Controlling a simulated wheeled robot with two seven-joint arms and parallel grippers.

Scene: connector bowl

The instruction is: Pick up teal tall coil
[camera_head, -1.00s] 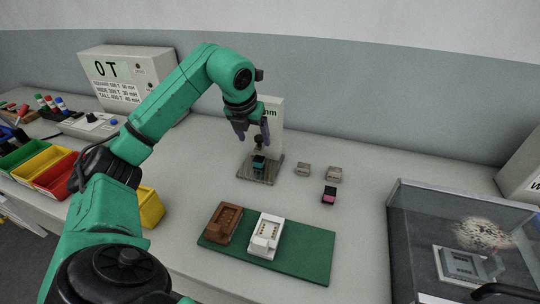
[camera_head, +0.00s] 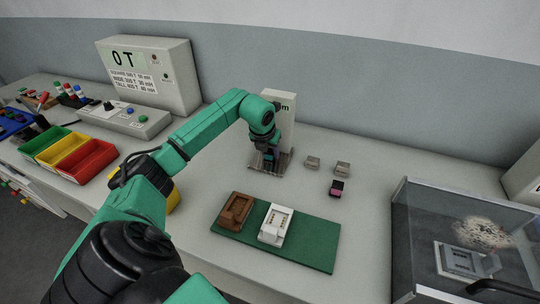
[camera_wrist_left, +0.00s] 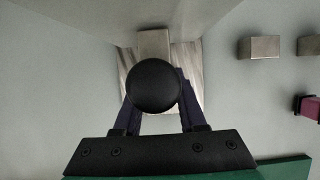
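The teal tall coil (camera_head: 268,157) shows as a small dark and teal patch on the metal plate (camera_head: 282,166) of the gauge stand, mostly covered by my left gripper. My left gripper (camera_head: 267,152) points down over the plate, at the coil. In the left wrist view, a round black knob (camera_wrist_left: 153,87) sits between the purple fingers and hides their tips and the coil, so I cannot tell whether they touch it. The metal plate also shows in that view (camera_wrist_left: 194,62). My right gripper is not in view.
Two grey blocks (camera_head: 313,163) (camera_head: 343,168) and a pink-and-black block (camera_head: 336,188) lie right of the plate. A green mat (camera_head: 310,245) with brown (camera_head: 235,211) and white (camera_head: 275,225) holders lies in front. The gauge's white column (camera_head: 287,120) stands behind; a clear case (camera_head: 415,225) is at right.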

